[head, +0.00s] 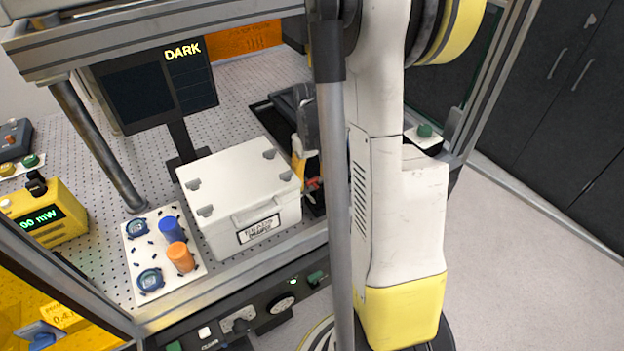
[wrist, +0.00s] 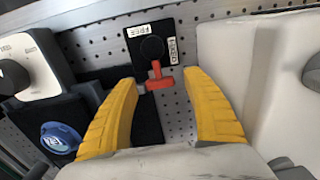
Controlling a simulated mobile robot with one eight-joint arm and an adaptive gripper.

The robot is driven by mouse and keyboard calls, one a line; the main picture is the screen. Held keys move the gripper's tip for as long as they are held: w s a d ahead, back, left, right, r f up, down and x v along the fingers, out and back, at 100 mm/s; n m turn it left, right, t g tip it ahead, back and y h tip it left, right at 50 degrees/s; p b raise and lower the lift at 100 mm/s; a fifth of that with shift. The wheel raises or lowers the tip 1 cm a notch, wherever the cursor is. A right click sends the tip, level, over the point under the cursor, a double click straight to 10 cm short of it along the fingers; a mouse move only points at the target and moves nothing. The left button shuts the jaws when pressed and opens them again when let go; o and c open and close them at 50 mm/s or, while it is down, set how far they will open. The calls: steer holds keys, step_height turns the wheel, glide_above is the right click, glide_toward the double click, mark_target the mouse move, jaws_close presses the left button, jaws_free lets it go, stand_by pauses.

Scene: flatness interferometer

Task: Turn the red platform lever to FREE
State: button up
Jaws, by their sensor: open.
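The red platform lever (wrist: 158,80) sits on a black plate in the wrist view, below a round black hub (wrist: 152,48). Its crossbar end points down toward my gripper. A FREE label (wrist: 138,31) is at the plate's upper left, and another label, hard to read, is right of the hub. My gripper (wrist: 162,79) is open, with one yellow finger on each side of the lever's end; I see no contact. In the head view the red lever (head: 314,184) shows small beside my gripper (head: 299,167), partly hidden by my arm.
A white lidded box (head: 240,190) stands left of my gripper in the head view. In the wrist view a white body (wrist: 245,75) is close to the right finger. A dark block with a blue knob (wrist: 60,137) is at left. A monitor (head: 160,85) reads DARK.

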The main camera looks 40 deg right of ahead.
steer(key=c, duration=1.2)
steer(key=shift+o, duration=0.2)
steer(key=shift+d, duration=0.1)
steer(key=m, duration=0.1)
steer(key=d+m, duration=0.1)
steer(key=m, duration=0.1)
steer(key=m+b, duration=0.1)
steer(key=shift+s+d+m, duration=0.25)
steer(key=shift+s+m, duration=0.15)
steer(key=m, duration=0.2)
steer(key=s+d+m+b, duration=0.1)
steer(key=m, duration=0.1)
steer(key=shift+s+d+m, duration=0.15)
steer(key=shift+s+m, duration=0.05)
steer(key=shift+m, duration=0.1)
steer(key=m, duration=0.1)
steer(key=s+m, duration=0.1)
steer(key=m, duration=0.2)
steer(key=shift+s+d, duration=0.25)
steer(key=shift+s, duration=0.1)
steer(key=shift+s+m+b, duration=0.25)
steer(key=shift+s+m, duration=0.15)
steer(key=shift+m, duration=0.6)
steer(key=shift+s+m+b, duration=0.2)
steer(key=shift+s+m, duration=0.15)
steer(key=shift+m, duration=0.65)
